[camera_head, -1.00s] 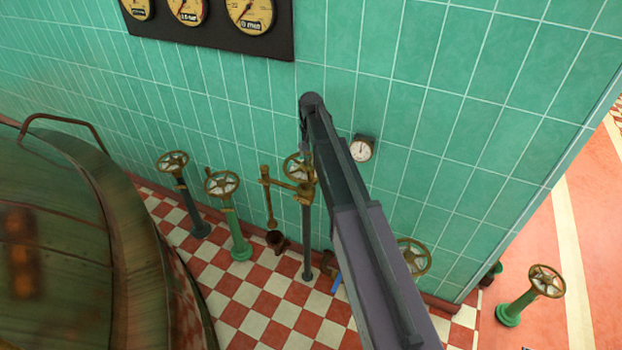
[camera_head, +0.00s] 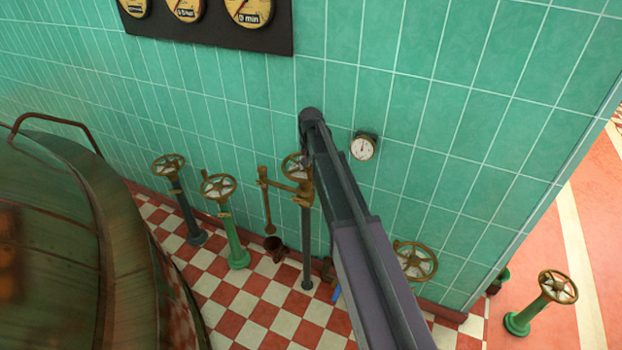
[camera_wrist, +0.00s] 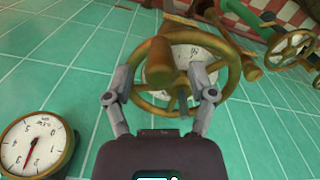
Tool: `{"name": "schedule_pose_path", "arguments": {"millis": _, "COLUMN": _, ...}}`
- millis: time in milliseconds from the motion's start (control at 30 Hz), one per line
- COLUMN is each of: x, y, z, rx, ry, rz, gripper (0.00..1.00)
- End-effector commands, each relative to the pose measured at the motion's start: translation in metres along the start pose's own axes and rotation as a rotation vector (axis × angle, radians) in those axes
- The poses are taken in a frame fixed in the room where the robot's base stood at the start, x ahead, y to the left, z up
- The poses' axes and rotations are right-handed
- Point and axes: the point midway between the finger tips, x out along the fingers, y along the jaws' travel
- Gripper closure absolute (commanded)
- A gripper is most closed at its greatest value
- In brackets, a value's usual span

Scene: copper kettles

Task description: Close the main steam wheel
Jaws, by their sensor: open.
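A brass spoked handwheel (camera_head: 292,167) tops a dark post against the green tiled wall, partly hidden by my arm. It fills the upper middle of the wrist view, where its brass rim (camera_wrist: 232,62) shows with a pale centre and a stubby brass handle. My gripper (camera_wrist: 161,97) is open, its two grey fingers spread at the near side of this wheel. The fingers overlap the rim in the picture; I cannot tell whether they touch it. No label shows which wheel is the main steam one.
Other handwheels stand left (camera_head: 168,166), nearer left (camera_head: 218,187), right (camera_head: 415,261) and far right (camera_head: 558,287). A small round gauge (camera_head: 363,147) is on the wall, close in the wrist view (camera_wrist: 36,146). A large kettle (camera_head: 60,230) fills the left. Checkered floor lies between.

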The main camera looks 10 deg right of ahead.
Motion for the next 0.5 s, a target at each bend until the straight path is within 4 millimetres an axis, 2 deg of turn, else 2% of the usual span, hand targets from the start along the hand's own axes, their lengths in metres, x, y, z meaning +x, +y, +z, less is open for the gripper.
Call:
{"name": "schedule_pose_path", "arguments": {"millis": 33, "x": 0.008, "y": 0.000, "z": 0.000, "rx": 0.000, "ry": 0.000, "rz": 0.000, "gripper": 0.28}}
{"name": "schedule_pose_path", "arguments": {"millis": 200, "x": 0.020, "y": 0.000, "z": 0.000, "rx": 0.000, "ry": 0.000, "rz": 0.000, "gripper": 0.28}}
{"name": "schedule_pose_path", "arguments": {"millis": 500, "x": 0.032, "y": -0.001, "z": 0.000, "rx": -0.001, "ry": 0.000, "rz": 0.000, "gripper": 0.28}}
